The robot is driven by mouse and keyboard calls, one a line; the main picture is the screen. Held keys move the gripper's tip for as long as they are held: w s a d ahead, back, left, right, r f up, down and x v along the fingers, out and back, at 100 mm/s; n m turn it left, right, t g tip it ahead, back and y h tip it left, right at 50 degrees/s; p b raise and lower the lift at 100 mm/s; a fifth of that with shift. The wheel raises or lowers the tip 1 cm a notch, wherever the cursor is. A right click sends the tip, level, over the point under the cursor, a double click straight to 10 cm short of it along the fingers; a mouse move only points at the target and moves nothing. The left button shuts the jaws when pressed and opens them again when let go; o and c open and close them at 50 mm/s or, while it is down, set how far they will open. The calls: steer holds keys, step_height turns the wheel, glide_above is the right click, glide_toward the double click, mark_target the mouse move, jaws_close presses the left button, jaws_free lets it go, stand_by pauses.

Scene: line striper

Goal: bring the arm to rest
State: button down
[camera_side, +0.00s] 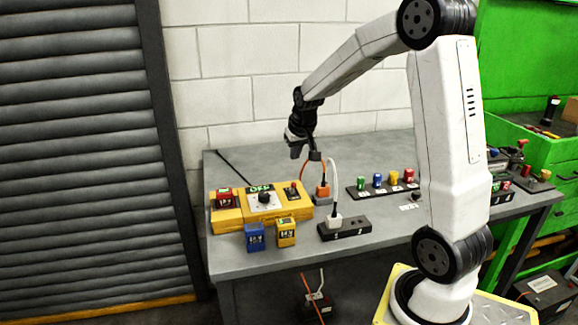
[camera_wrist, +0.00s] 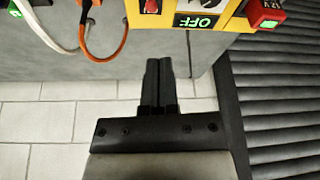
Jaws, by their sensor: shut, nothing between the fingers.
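My gripper (camera_side: 314,156) hangs from my bent arm above the table, over the area behind the yellow control box (camera_side: 232,216). In the wrist view its two dark fingers (camera_wrist: 159,62) lie side by side, shut, with nothing between them. The yellow box carries a dial, a red block (camera_side: 224,197) on its left, a red switch on its right and a label that reads OFF in the wrist view (camera_wrist: 197,21).
A blue block (camera_side: 255,237) and a yellow block (camera_side: 286,232) stand before the box. An orange plug (camera_side: 322,190) and a white plug (camera_side: 334,220) with cords stand near my gripper. A black rack (camera_side: 383,188) holds several coloured pieces. The back left tabletop is mostly clear.

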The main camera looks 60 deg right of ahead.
steer(key=s+a+f+n, duration=0.2)
steer(key=s+a, duration=0.1)
steer(key=a, duration=0.5)
steer(key=s+a+f+n+y, duration=0.1)
steer(key=s+a+f+n, duration=0.1)
steer(key=a, duration=0.5)
steer(key=s+a+f+n+y, duration=0.1)
steer(key=s+a+f+n, duration=0.1)
steer(key=s+a+f, duration=0.2)
steer(key=s+a, duration=0.2)
steer(key=a, duration=0.2)
steer(key=shift+s+a+f+n+g, duration=0.15)
steer(key=shift+s+a+n+g, duration=0.05)
steer(key=shift+a+n+g, duration=0.2)
